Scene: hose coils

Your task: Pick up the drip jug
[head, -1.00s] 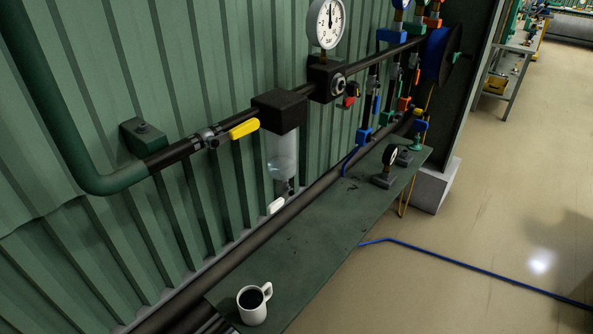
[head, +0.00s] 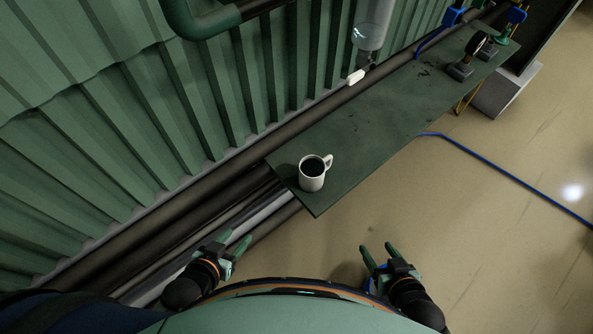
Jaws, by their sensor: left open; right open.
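A white jug (head: 312,174), shaped like a mug with one handle, stands upright near the near end of the green shelf (head: 365,127). It has dark contents, and its handle points to the upper right. It is the only jug-like thing in view. My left gripper (head: 236,240) is open and empty, below and left of the jug. My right gripper (head: 377,248) is open and empty, below and right of it. Both are well apart from the jug.
A corrugated green wall (head: 150,110) and dark pipes (head: 130,225) run along the shelf's left side. A clear bowl (head: 370,35) hangs above the shelf. A small gauge (head: 466,62) stands at the far end. A blue hose (head: 500,170) lies on the open floor at right.

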